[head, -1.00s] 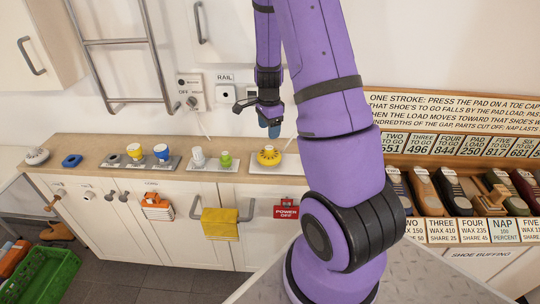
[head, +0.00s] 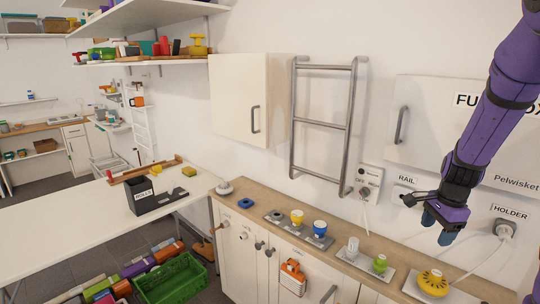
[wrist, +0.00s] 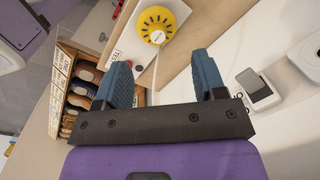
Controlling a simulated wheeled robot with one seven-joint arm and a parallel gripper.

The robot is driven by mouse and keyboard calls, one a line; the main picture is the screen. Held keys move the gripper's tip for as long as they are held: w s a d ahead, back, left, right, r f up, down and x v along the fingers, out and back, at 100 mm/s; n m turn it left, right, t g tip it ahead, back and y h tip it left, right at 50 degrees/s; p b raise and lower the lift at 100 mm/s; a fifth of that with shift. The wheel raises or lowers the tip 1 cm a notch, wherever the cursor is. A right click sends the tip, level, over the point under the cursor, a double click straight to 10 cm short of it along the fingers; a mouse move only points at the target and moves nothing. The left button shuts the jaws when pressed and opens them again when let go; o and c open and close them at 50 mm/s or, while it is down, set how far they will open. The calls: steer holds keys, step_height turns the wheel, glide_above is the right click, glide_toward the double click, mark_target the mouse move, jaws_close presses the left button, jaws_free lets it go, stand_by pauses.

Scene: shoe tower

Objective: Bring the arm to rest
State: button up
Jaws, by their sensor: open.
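My gripper (head: 441,228) hangs at the right of the head view, above the counter and in front of the white wall. In the wrist view my gripper (wrist: 165,82) shows two blue fingers set wide apart with nothing between them. A yellow round device (head: 433,283) stands on a white plate on the counter below my gripper. It also shows beyond the fingers in the wrist view (wrist: 157,25), apart from them. My purple arm reaches in from the upper right.
The wooden counter (head: 262,218) carries several cups and small devices. A towel ladder (head: 322,125), a wall cabinet (head: 240,98) and a RAIL switch box (head: 369,180) are on the wall. A green crate (head: 172,279) stands on the floor. A white table (head: 75,235) holds a black box (head: 141,196).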

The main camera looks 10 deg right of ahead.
steer(key=s+a+r+n+t, duration=0.1)
steer(key=s+a+r+n, duration=0.2)
steer(key=a+r+n, duration=0.5)
steer(key=s+a+r+n+t, duration=0.1)
steer(key=s+a+r+n, duration=0.4)
steer(key=s+r, duration=0.2)
steer(key=s+a+r+n+t, duration=0.2)
steer(key=s+a+r+n, duration=0.3)
steer(key=s, duration=0.6)
step_height(320, 180, up, 2)
steer(key=shift+a+r, duration=0.2)
steer(key=shift+a, duration=0.3)
steer(key=shift+c, duration=0.4)
